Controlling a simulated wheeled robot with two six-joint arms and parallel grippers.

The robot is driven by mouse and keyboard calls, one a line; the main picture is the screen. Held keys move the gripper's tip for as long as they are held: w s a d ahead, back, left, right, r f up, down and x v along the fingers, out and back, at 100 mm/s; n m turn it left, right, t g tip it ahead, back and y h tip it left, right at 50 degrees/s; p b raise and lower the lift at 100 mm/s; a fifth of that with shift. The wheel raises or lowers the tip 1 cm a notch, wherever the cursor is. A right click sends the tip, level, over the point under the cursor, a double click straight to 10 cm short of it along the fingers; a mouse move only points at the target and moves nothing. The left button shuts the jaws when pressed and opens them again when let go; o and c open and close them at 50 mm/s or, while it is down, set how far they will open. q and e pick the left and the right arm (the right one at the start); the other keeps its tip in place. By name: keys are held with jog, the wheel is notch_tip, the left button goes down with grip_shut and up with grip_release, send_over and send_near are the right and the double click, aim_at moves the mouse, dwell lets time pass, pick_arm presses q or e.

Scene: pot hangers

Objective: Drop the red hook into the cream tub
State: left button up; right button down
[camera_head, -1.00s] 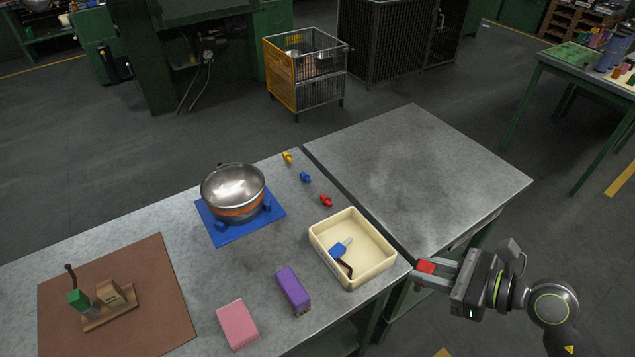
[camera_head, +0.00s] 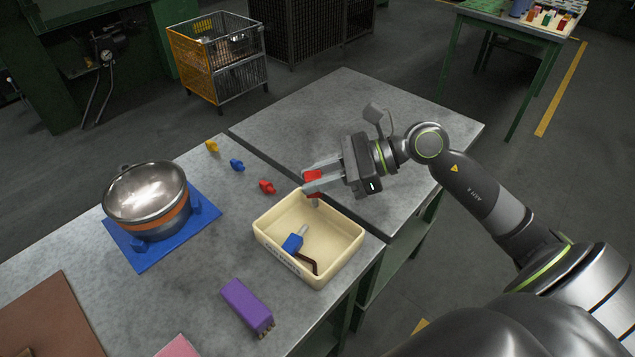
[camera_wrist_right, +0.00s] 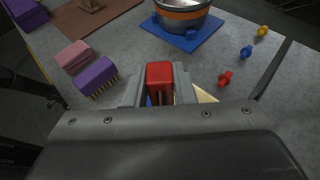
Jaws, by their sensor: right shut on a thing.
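My right gripper (camera_head: 307,182) is shut on the red hook (camera_head: 313,175) and holds it above the far rim of the cream tub. The hook's red block also shows between the fingers in the right wrist view (camera_wrist_right: 160,75). The cream tub (camera_head: 342,265) stands on the metal table, open at the top. In the right wrist view the gripper hides most of the tub. My left gripper is not in view.
A steel bowl (camera_head: 146,194) sits on a blue stand (camera_head: 150,251). Small red (camera_head: 267,187), blue (camera_head: 237,165) and yellow (camera_head: 212,146) pieces lie behind the tub. A purple brush (camera_head: 245,305) lies in front. The second table (camera_head: 350,120) behind is bare.

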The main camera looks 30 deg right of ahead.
jog(key=shift+f+b, duration=1.45)
jog(key=shift+f, duration=1.35)
jog(key=c, duration=1.1)
grip_release()
jog(key=shift+d, duration=0.1)
jog(key=shift+p+v, duration=3.45)
jog(key=shift+v, duration=5.2)
